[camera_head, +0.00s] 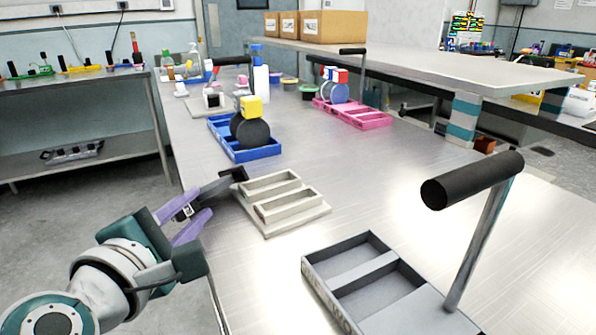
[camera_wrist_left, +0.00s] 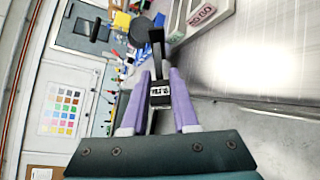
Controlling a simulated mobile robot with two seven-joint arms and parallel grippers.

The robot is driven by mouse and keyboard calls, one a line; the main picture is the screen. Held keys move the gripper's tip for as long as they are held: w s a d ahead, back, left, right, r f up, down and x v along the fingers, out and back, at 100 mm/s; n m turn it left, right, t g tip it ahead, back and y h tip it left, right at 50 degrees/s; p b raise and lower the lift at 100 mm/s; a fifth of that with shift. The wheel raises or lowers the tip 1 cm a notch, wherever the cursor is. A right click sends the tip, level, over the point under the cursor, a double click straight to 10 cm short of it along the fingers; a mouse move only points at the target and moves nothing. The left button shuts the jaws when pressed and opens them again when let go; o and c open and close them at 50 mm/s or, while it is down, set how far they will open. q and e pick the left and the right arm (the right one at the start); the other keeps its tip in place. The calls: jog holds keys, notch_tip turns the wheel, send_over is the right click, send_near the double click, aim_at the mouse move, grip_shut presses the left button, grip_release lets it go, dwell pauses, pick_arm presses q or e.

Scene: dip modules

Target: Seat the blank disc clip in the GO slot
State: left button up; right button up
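My left gripper (camera_head: 186,216) has purple fingers closed on the sides of a dark clip (camera_head: 218,188). In the left wrist view the gripper (camera_wrist_left: 159,90) has the clip's black, white-lettered block (camera_wrist_left: 160,95) between its fingers, with a dark bar reaching beyond. I take this as the blank disc clip; its lettering is unreadable. Its far end is beside the left corner of a cream two-slot holder (camera_head: 318,211); I cannot tell whether they touch. In the left wrist view, the holder (camera_wrist_left: 226,10) has a label that seems to read NO GO. My right gripper is out of view.
A grey tray (camera_head: 316,284) with a black-handled post (camera_head: 470,180) stands at the front right. A blue tray (camera_head: 222,138) carries a dark disc with a yellow block. A pink tray (camera_head: 372,119) stands farther back. The metal tabletop (camera_head: 340,170) is clear between them.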

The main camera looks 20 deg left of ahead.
aim_at(205, 196)
pick_arm(q)
jog(key=shift+b+x, duration=0.45)
jog(key=shift+x, duration=2.7)
jog(key=shift+a+r, duration=0.1)
jog(key=shift+a, duration=0.05)
jog(key=shift+c, duration=0.4)
grip_shut()
